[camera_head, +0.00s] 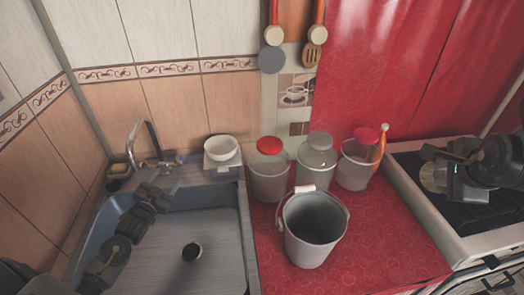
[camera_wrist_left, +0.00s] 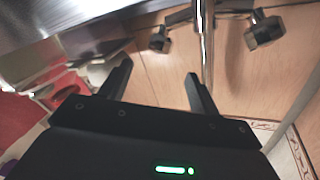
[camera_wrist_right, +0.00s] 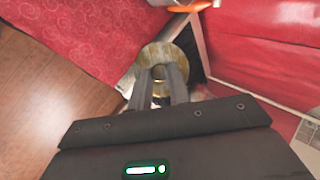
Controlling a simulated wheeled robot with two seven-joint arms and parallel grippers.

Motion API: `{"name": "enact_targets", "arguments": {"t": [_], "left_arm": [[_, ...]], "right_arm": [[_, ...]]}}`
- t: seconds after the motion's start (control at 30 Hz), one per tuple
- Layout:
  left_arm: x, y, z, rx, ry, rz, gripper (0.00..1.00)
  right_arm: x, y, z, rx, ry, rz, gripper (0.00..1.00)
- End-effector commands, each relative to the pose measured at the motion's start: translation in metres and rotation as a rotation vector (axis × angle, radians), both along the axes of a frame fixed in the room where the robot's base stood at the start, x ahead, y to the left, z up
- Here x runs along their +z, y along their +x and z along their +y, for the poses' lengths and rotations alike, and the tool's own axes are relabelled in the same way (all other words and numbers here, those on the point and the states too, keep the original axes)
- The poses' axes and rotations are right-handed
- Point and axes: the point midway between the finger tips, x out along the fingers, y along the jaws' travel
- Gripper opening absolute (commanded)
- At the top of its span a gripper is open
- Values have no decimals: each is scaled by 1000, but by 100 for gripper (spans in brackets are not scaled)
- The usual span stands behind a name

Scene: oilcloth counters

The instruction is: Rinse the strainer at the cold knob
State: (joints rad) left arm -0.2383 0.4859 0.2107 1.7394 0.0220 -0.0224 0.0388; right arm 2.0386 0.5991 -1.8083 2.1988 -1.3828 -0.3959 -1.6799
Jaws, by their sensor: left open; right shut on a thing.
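The strainer (camera_head: 432,178) appears to be the round, pale gold thing in my right gripper (camera_head: 450,160), above the stove at the right. In the right wrist view the shut fingers (camera_wrist_right: 160,85) overlap the strainer (camera_wrist_right: 168,55); its mesh is not clear. The tap (camera_head: 140,145) stands at the sink's back left. A knob with a blue spot (camera_head: 181,158), seemingly the cold one, is right of the spout. My left gripper (camera_head: 153,190) is open and empty over the sink, in front of the tap. Two knobs flank the tap pipe (camera_wrist_left: 207,45) in the left wrist view.
A grey bucket (camera_head: 312,235) stands on the red oilcloth (camera_head: 385,260) between sink (camera_head: 215,225) and stove (camera_head: 410,155). Several jars (camera_head: 268,180) stand behind it. A white bowl (camera_head: 221,149) sits at the sink's back right. The basin looks empty.

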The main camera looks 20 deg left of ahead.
Motion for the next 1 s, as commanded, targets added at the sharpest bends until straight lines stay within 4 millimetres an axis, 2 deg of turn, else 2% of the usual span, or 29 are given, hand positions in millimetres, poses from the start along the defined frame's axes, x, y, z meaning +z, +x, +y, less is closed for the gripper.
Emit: {"name": "enact_targets", "arguments": {"t": [0.5,0.7,1.0], "left_arm": [[2,92,12,1,-2,0,62],[1,109,14,0,-1,1,62],[0,112,15,0,-1,2,62]], "right_arm": [[15,0,0,0,0,0,0],[17,0,0,1,1,-1,0],[17,0,0,1,1,-1,0]]}}
